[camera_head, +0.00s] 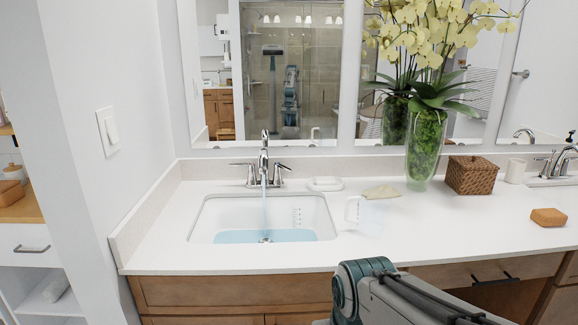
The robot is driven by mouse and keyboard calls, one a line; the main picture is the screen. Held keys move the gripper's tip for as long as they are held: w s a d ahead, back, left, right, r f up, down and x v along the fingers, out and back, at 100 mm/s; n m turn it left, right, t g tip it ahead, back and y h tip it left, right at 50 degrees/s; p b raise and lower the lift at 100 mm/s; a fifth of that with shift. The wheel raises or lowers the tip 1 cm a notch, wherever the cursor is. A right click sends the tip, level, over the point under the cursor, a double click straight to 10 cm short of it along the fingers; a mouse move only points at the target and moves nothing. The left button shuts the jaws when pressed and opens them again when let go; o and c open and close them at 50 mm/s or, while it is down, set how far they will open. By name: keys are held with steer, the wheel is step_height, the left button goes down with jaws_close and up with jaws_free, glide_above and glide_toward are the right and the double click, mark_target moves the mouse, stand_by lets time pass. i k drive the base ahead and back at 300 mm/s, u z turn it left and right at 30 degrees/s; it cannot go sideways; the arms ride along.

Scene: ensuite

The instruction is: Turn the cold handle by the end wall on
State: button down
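A chrome tap (264,155) stands behind the left sink, the one near the end wall (85,120). It has a left lever handle (243,168) and a right lever handle (281,168). No hot or cold marking can be made out on either. A thin stream of water (264,192) runs from the spout into the white sink basin (222,212), where bluish water (245,236) lies. A link of my arm shows at the bottom centre, in front of the counter edge. My gripper is not in view.
The white counter (400,235) holds a soap dish (325,183), a clear mug-like object (356,209), a cloth (381,192), a flower vase (425,150), a wicker box (471,175) and a sponge (548,217). A second tap (556,162) is at the right.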

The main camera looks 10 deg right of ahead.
mark_target(276, 165)
steer(key=z, duration=0.4)
steer(key=i, duration=1)
steer(key=u, duration=0.2)
